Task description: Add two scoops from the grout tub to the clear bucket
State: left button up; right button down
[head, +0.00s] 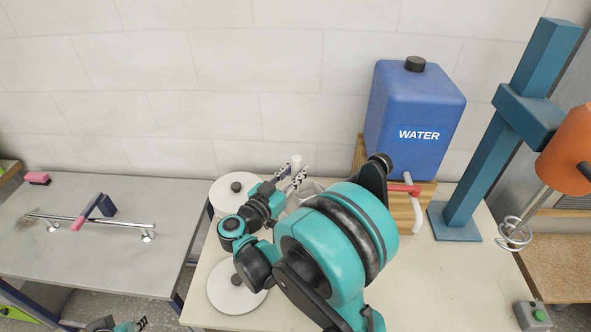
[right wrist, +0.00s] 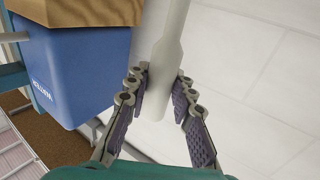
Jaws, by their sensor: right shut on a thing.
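My right gripper (head: 292,178) is over the far part of the light table and shut on a pale scoop. In the right wrist view, the gripper (right wrist: 162,100) has its fingers on either side of the scoop's pale handle (right wrist: 160,75); the far end of the scoop is out of frame. The clear bucket (head: 312,186) shows only in part behind my right arm. My left gripper (head: 136,325) is barely in view at the bottom edge.
A blue water container (head: 415,105) stands on a wooden stand (head: 405,215) behind my arm, its red-handled tap (head: 404,189) facing forward. A teal mixer stand (head: 470,190) with an orange mixer (head: 568,150) is at right. A grey bench (head: 100,250) is at left.

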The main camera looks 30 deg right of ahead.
aim_at(293, 160)
jog(key=shift+f+b, duration=2.8)
jog(key=shift+f, duration=0.6)
jog(key=shift+r, duration=0.15)
notch_tip(293, 160, up, 11)
jog(key=p, duration=0.9)
jog(key=shift+r, duration=0.15)
